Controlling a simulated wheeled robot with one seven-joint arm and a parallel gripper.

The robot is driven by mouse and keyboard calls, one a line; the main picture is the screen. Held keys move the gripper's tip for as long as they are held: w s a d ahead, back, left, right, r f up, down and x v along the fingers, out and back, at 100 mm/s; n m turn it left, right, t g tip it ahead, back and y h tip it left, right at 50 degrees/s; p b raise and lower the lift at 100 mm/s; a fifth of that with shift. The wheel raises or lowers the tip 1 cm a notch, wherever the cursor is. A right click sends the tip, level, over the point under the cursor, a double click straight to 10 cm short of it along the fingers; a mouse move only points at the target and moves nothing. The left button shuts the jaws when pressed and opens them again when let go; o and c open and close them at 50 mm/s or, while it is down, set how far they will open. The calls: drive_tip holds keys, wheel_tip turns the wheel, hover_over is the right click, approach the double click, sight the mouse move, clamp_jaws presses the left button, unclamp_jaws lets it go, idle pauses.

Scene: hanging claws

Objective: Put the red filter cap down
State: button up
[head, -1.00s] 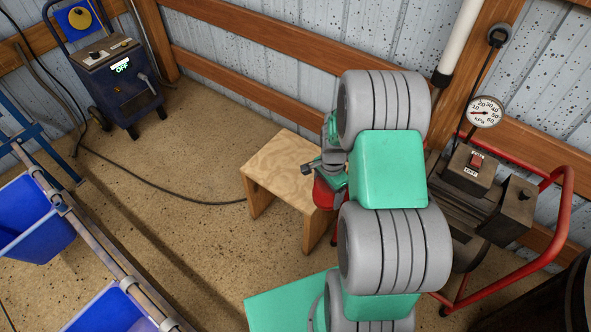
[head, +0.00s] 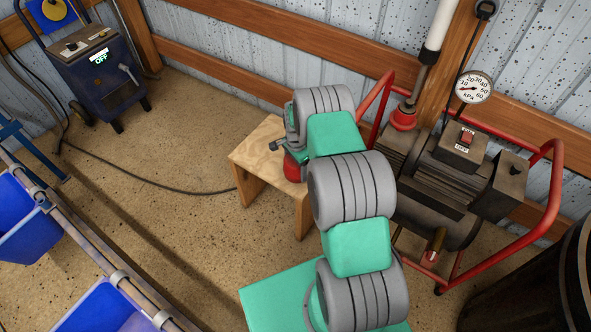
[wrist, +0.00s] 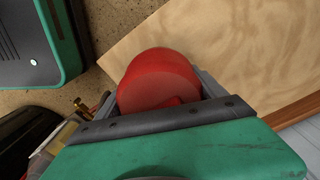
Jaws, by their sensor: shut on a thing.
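My gripper (head: 291,156) is at the right part of the small wooden stool (head: 256,145) in the head view. It is shut on the red filter cap (head: 292,170), of which only a small part shows below the gripper and beside my arm. In the wrist view the round red cap (wrist: 158,78) sits between the jaws, with the pale wooden stool top (wrist: 230,50) behind it. I cannot tell whether the cap touches the stool top. The stool top looks bare to the left of the cap.
A pump with a red tubular frame (head: 556,190) stands right of the stool, with a red fitting (head: 403,118) under a pipe and a pressure gauge (head: 473,88) above. A dark machine reading OFF (head: 100,75) stands far left. Blue bins (head: 100,310) are front left.

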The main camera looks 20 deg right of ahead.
drive_tip(key=shift+f, duration=0.5)
drive_tip(key=shift+f, duration=0.2)
drive_tip(key=o, duration=2)
drive_tip(key=shift+o, duration=0.2)
